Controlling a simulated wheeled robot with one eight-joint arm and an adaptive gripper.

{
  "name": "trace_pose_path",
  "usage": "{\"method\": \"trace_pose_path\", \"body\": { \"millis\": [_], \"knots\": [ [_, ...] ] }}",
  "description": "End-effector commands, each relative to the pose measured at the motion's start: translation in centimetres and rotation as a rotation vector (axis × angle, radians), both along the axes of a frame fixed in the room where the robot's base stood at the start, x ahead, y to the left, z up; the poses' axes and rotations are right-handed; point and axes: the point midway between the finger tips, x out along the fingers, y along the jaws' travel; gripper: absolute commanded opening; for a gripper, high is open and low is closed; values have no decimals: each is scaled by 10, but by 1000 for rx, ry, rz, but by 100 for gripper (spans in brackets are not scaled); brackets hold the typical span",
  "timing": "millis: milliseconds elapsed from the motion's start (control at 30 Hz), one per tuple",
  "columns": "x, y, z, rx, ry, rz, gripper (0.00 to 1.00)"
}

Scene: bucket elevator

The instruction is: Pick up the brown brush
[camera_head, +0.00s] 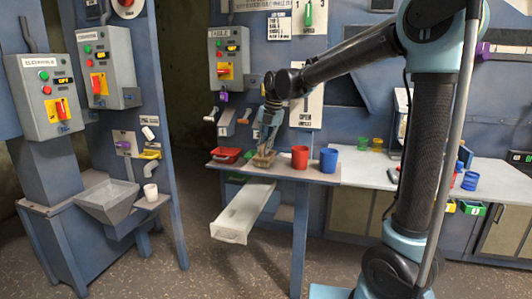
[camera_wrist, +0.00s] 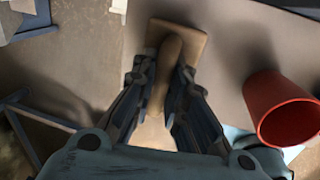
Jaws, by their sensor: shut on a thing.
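The brown brush (camera_wrist: 181,38) has a flat, roughly rectangular base and a rounded handle, and it shows at the top middle of the wrist view. In the head view the brush (camera_head: 264,159) is at the left part of the small grey table (camera_head: 320,174). My gripper (camera_wrist: 163,92) is shut on the brush's handle, with a finger on each side. In the head view my gripper (camera_head: 266,143) points down over the table. The fingers hide part of the handle. I cannot tell whether the base touches the tabletop.
A red cup (camera_head: 300,158) stands close right of the brush, and it also shows in the wrist view (camera_wrist: 283,108). A blue cup (camera_head: 328,160) stands beside it. A red tray (camera_head: 226,155) is to the left. A pale chute (camera_head: 243,213) slopes below the table. Control boxes line the wall.

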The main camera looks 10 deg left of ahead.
Motion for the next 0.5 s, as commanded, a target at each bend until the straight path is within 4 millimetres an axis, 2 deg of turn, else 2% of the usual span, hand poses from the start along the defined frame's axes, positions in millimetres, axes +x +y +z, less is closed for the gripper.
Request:
{"method": "trace_pose_path", "body": {
  "millis": [500],
  "knots": [
    [1,-2,80,0,0,-2,0]
  ]
}}
